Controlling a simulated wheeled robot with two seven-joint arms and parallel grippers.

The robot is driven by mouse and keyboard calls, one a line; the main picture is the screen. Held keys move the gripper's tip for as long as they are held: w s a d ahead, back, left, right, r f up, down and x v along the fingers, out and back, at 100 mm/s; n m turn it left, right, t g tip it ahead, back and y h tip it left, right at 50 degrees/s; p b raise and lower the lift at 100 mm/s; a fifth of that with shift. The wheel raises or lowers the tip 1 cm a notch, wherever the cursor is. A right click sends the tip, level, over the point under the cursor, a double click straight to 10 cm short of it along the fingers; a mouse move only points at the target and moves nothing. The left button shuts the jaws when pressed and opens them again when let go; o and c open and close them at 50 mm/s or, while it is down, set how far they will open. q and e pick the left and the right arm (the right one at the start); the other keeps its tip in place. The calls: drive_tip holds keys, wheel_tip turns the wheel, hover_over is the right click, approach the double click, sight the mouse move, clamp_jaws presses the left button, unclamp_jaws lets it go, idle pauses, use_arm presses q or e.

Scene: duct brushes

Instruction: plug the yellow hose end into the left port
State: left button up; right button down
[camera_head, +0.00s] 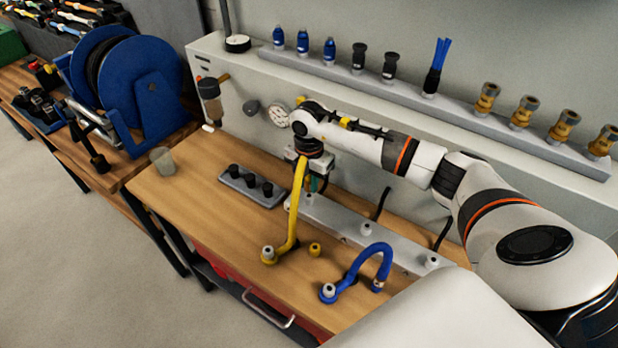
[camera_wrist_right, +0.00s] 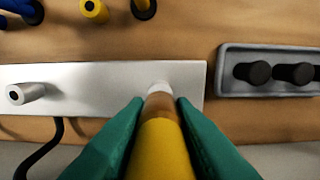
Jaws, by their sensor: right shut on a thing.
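My right gripper (camera_head: 308,182) is above the left end of the metal bar (camera_head: 338,218). Its green fingers are shut on the yellow hose end (camera_wrist_right: 161,140), which has an amber collar, in the right wrist view. The yellow hose (camera_head: 296,210) runs from the gripper down to the table. A white tip (camera_wrist_right: 159,87) shows just beyond the collar, over the bar's end; the hose end covers the rest, and I cannot tell whether they touch. The middle port (camera_head: 367,229) and right port (camera_head: 432,262) stand free on the bar. My left gripper is not in view.
A blue hose (camera_head: 370,262) arches up in front of the bar. A yellow fitting (camera_head: 315,249) stands beside the yellow hose. A grey block with black plugs (camera_head: 240,183) lies left of the bar. The table's front left is clear.

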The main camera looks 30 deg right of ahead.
drive_tip(key=shift+f, duration=0.7)
drive_tip(key=shift+f+b, duration=0.45)
drive_tip(key=shift+b, duration=0.15)
idle(1.4)
drive_tip(key=c, duration=1.1)
unclamp_jaws()
drive_tip(key=shift+c, duration=0.2)
wheel_tip(320, 180, up, 12)
drive_tip(key=b, duration=0.2)
drive_tip(key=shift+b, duration=0.3)
